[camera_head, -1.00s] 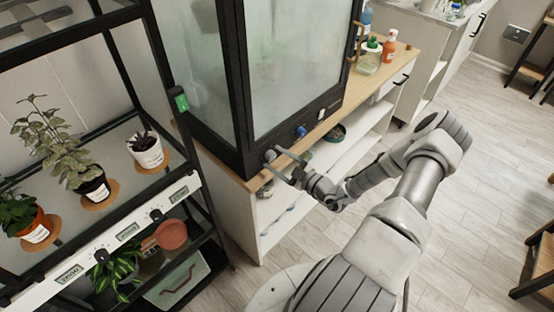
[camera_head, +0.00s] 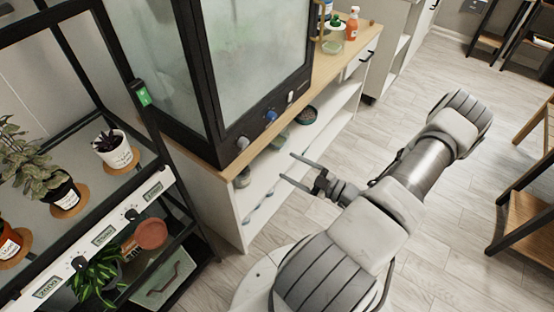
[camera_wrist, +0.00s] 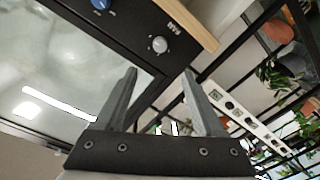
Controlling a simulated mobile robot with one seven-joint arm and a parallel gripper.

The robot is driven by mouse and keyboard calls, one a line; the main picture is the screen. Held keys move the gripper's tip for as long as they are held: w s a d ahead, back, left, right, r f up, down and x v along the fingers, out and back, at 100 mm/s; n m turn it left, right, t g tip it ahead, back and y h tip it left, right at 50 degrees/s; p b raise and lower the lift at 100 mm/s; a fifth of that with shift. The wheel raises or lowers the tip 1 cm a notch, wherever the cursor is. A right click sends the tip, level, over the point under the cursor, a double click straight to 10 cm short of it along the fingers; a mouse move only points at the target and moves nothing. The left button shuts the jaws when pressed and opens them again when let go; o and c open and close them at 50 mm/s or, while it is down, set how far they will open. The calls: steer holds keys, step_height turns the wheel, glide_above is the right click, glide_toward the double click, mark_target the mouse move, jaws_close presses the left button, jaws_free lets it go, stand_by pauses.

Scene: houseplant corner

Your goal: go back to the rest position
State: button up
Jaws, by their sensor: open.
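My gripper (camera_head: 291,167) is open and empty in the head view, with its two fingers apart and pointing left toward the cabinet. It hangs in free air in front of the low cabinet's open shelves, apart from everything around it. In the wrist view my gripper (camera_wrist: 158,80) shows both fingers spread with nothing between them. Beyond the fingers are the glass case's black base, a grey knob (camera_wrist: 159,45) and a blue knob (camera_wrist: 99,4).
The glass case (camera_head: 262,70) stands on the wooden-topped cabinet (camera_head: 205,149). A black plant rack (camera_head: 150,185) with potted plants stands at left. Bottles and a green-lidded jar stand at the back. Wooden furniture (camera_head: 525,215) is at right. The floor (camera_head: 440,245) around my arm is clear.

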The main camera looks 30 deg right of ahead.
steer(key=shift+v, duration=0.85)
